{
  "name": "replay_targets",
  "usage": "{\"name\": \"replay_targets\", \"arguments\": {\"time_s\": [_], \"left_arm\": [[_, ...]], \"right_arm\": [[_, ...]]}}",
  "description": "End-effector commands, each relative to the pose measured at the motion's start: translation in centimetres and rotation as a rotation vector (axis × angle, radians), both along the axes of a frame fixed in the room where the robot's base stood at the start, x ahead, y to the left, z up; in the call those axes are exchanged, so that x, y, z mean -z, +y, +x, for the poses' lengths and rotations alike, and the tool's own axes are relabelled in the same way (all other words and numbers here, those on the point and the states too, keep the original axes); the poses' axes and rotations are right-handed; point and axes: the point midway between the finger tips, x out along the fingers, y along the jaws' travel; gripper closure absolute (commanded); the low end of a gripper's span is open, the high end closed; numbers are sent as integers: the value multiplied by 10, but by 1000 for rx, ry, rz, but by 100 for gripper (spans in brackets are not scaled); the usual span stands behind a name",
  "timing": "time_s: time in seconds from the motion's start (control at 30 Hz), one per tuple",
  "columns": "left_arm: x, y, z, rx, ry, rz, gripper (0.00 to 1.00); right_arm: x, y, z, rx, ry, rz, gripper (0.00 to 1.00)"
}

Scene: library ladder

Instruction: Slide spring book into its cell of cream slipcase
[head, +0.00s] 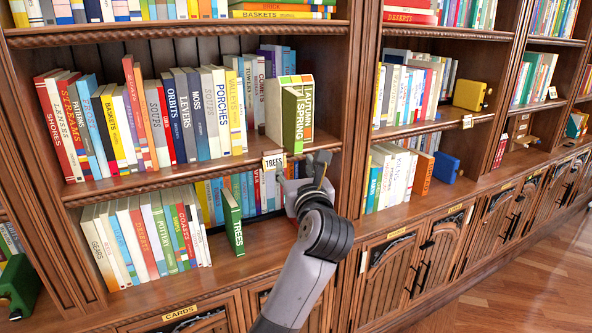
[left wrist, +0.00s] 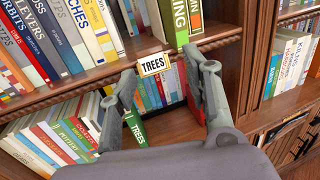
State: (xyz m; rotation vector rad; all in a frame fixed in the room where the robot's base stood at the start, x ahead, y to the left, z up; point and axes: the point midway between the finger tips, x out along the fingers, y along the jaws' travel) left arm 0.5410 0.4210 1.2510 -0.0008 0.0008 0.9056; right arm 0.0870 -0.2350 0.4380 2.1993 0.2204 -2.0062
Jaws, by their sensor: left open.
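The spring book (head: 301,122) is green, with SPRING on its spine. It stands upright at the mouth of the cream slipcase (head: 272,108) on the middle shelf, its spine jutting out in front of the autumn book (head: 308,106). Its lower end shows at the top of the left wrist view (left wrist: 175,22). The slipcase has coloured cell marks along its top; the depth of the book inside is hard to tell. My left gripper (head: 308,172) is open and empty, in front of the shelf edge just below the spring book, apart from it. My right gripper is not in view.
A TREES label (head: 273,161) hangs on the shelf edge and shows between my fingers in the left wrist view. A green TREES book (head: 233,222) stands out on the shelf below. Books line the shelf left of the slipcase; wooden uprights (head: 357,120) stand to its right.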

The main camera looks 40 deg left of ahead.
Motion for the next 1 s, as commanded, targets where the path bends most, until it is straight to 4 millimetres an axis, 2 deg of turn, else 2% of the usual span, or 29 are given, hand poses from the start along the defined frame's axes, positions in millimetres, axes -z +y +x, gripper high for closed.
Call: {"name": "replay_targets", "arguments": {"time_s": [0.13, 0.27, 0.47, 0.7, 0.8, 1.0], "left_arm": [[0, 0, 0, -1, 0, 0, 56], [-6, 2, 3, -14, -3, -5, 65], [-45, 14, 27, -108, -37, -45, 78], [-96, 18, 68, -228, -82, -71, 94], [-110, 15, 81, -253, -94, -69, 100], [-122, 11, 95, -271, -106, -63, 100]], "right_arm": [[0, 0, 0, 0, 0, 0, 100], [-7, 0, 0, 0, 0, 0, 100], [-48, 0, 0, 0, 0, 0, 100], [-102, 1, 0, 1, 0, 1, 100], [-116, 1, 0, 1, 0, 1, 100], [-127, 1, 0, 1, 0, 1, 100]]}}
